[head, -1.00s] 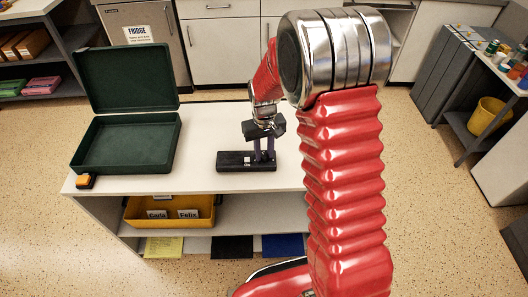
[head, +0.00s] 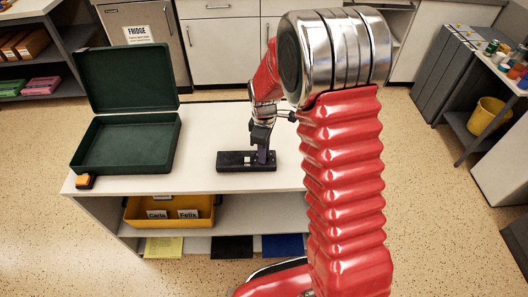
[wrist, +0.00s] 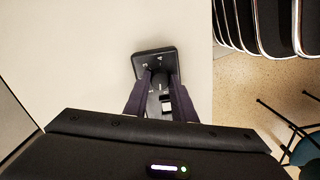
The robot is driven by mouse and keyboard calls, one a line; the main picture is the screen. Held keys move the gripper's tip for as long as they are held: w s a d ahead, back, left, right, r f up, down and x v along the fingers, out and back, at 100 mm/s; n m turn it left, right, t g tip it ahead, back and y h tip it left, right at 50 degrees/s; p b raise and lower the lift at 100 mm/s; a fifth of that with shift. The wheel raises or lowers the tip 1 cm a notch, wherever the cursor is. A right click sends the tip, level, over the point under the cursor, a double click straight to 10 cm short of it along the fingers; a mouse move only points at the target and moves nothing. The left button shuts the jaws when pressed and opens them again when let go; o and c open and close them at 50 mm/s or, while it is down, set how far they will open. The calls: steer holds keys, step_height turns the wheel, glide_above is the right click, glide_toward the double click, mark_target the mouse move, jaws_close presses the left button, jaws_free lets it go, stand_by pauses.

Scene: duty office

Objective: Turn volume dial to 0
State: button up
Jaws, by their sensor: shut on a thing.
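A flat black device (head: 232,164) lies on the white table, and one end of it also shows in the wrist view (wrist: 150,58). A small light-coloured part shows on its top in the head view. My gripper (head: 263,160) points down at the device's right part. In the wrist view my gripper's two dark fingers (wrist: 160,80) close around a small dark dial (wrist: 159,78) on the device. The dial is mostly hidden between the fingers, and its marking cannot be read.
An open green case (head: 124,143) stands on the table's left, with a small orange and black object (head: 85,181) at its front corner. A yellow bin (head: 136,215) with name cards sits on the shelf below. White table surface (head: 205,125) is free behind the device.

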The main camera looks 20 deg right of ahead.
steer(key=n, duration=0.3)
steer(key=shift+n, duration=0.4)
stand_by(0.3)
steer(key=o, duration=0.8)
step_height(320, 180, up, 14)
steer(key=shift+f, duration=0.15)
stand_by(0.5)
